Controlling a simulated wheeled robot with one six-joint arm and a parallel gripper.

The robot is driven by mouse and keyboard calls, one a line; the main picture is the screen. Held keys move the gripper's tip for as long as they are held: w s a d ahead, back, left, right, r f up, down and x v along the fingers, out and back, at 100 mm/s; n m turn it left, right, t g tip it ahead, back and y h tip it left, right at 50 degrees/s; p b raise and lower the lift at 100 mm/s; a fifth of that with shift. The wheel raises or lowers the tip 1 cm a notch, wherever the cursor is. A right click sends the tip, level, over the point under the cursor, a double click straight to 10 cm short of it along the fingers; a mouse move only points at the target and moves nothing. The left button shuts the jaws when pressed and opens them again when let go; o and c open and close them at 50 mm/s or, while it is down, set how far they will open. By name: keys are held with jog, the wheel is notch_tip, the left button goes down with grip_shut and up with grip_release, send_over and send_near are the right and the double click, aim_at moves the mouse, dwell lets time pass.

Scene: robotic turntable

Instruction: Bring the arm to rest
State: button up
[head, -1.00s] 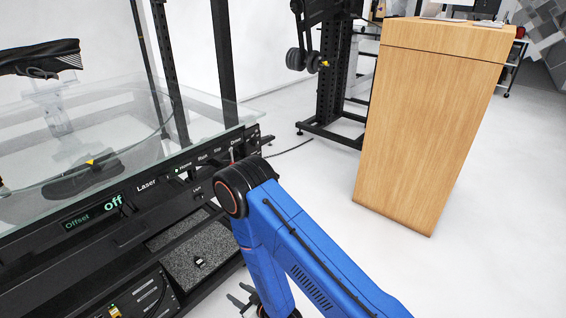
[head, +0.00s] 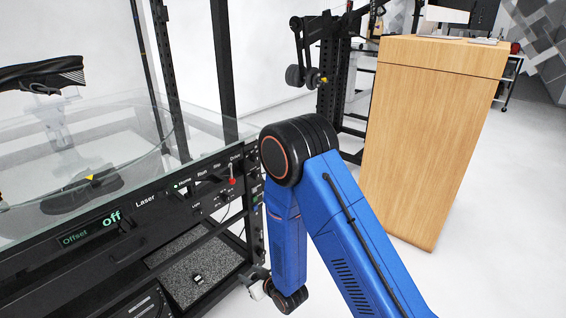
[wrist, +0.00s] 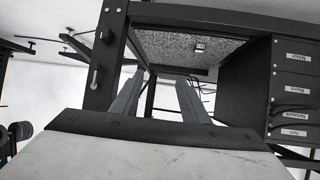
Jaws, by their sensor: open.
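My gripper (wrist: 161,78) shows in the wrist view as two grey fingers spread apart, with nothing between them. Beyond the fingers is the underside area of the black rig, with a speckled grey panel (wrist: 165,45) and a small square fitting (wrist: 200,48) on it. In the head view my blue arm is bent, with its elbow high in the middle and its forearm hanging down beside the rig's right end. Only part of the gripper (head: 258,285) shows there, low beside the wrist, and its fingertips cannot be made out.
The black turntable rig (head: 120,240) with a glass guard (head: 150,135), labelled switches and a red-tipped lever (head: 232,181) stands close on the left. A wooden cabinet (head: 430,140) stands on the right. White floor (head: 500,220) is open beyond the cabinet.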

jog(key=w+d+r+m+h, duration=0.3)
jog(key=d+r+h, duration=0.1)
jog(key=d+r, duration=1.55)
jog(key=s+d+r+m+g+h, duration=0.1)
jog(key=s+d+r+m+h, duration=0.1)
jog(key=s+d+r, duration=0.65)
jog(key=s+d+r+m+g, duration=0.1)
jog(key=s+d+r, duration=0.3)
jog(key=s, duration=0.4)
jog(key=s+d+r+m+g+h, duration=0.1)
jog(key=s+d+r, duration=0.2)
jog(key=s, duration=0.5)
jog(key=s+d+r+m+g, duration=0.1)
jog(key=s+d+r, duration=0.3)
jog(key=s+d, duration=0.2)
jog(key=shift+s+r+h, duration=0.35)
jog(key=shift+s+h, duration=0.05)
jog(key=shift+s, duration=0.6)
